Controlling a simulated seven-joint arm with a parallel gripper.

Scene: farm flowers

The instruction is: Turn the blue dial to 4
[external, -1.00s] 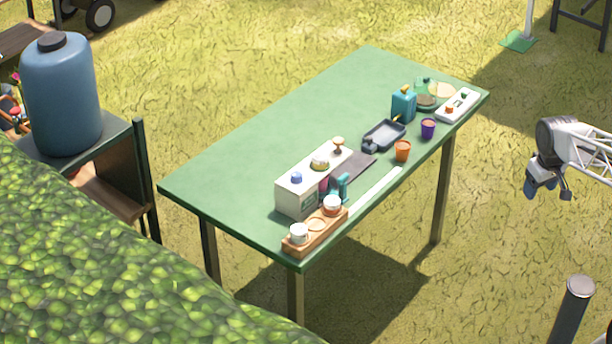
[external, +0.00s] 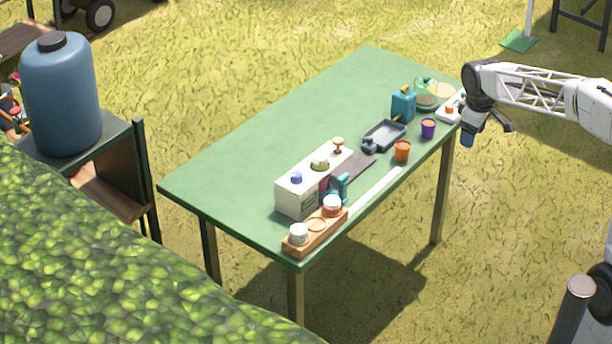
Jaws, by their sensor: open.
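A small blue knob (external: 296,178), which looks like the blue dial, sits on top of the white box (external: 296,200) at the table's near left part. Any numbers or pointer on it are too small to read. On the same box top are a yellowish domed piece (external: 320,164) and a tan knob (external: 338,146). My gripper (external: 486,136) is open and empty. It hangs by the table's right end, far to the right of the blue knob, and partly covers a white panel (external: 443,116) with an orange knob there.
The green table (external: 270,140) has a clear back half. Along its front side are a wooden rack (external: 318,236) with jars, a dark tray (external: 384,136), an orange cup (external: 402,152), a purple cup (external: 428,130) and a blue-green container (external: 403,106).

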